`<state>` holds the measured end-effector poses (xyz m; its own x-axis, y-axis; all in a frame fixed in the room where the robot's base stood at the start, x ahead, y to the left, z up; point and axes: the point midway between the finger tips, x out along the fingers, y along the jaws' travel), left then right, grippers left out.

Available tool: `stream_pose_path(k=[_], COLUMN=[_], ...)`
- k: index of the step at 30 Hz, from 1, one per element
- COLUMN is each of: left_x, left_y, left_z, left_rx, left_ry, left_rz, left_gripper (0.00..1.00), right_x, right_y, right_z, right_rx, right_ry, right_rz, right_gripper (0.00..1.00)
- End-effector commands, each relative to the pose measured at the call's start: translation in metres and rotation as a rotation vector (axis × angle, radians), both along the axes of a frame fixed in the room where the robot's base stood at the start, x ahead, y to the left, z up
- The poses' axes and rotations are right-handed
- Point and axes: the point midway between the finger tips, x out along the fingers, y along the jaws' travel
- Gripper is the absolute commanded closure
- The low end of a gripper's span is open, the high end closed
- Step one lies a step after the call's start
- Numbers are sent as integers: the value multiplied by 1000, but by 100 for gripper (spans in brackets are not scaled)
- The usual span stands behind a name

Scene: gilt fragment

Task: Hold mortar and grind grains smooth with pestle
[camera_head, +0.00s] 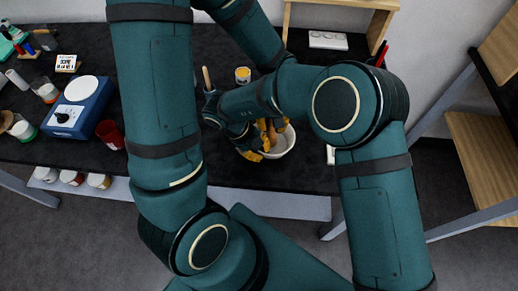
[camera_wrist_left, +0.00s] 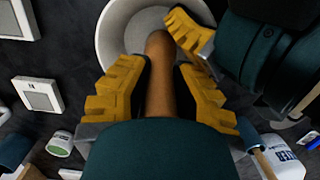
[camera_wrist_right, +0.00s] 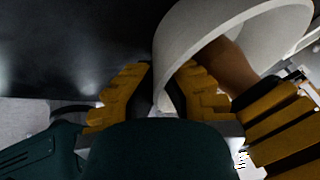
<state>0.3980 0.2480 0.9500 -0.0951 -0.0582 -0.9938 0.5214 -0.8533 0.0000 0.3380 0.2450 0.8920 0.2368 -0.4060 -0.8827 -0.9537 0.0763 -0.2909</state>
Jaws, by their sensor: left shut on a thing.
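The mortar (camera_head: 286,146) is a white bowl on the dark table, partly hidden by my grippers. It also shows in the left wrist view (camera_wrist_left: 113,38) and the right wrist view (camera_wrist_right: 205,35). My left gripper (camera_head: 272,126) is shut on the brown pestle (camera_wrist_left: 160,75), whose end is inside the mortar. My right gripper (camera_head: 252,149) is at the mortar's left side. In the right wrist view its fingers (camera_wrist_right: 168,85) are shut on the bowl wall, one on each side. The grippers are close together. No grains can be made out.
A yellow-white jar (camera_head: 243,75) stands behind the mortar. A blue device with a white disc (camera_head: 80,105) and a red cup (camera_head: 110,134) are at left. A wooden stand (camera_head: 340,12) is at the back. The table to the mortar's right is mostly clear.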

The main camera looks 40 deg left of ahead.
Motion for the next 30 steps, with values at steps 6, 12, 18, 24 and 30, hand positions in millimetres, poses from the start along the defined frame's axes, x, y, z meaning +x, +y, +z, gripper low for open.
stream_pose_path(k=[6,12,18,24,30], left_x=[-3,-1,5,10,10], left_y=[-12,-11,-3,4,5], left_z=[-3,-3,-2,0,0], left_rx=[-4,-4,-3,-3,-3], left_ry=[14,13,10,7,6], left_rz=[-1,0,1,1,-1], left_gripper=[100,100,100,100,100], right_x=[4,4,3,2,2], right_y=[0,1,1,0,0], right_z=[-1,-1,0,0,0], right_rx=[4,5,4,3,3], right_ry=[-5,-5,-5,-4,-2], right_rz=[0,0,0,0,1], right_gripper=[100,100,100,100,100])
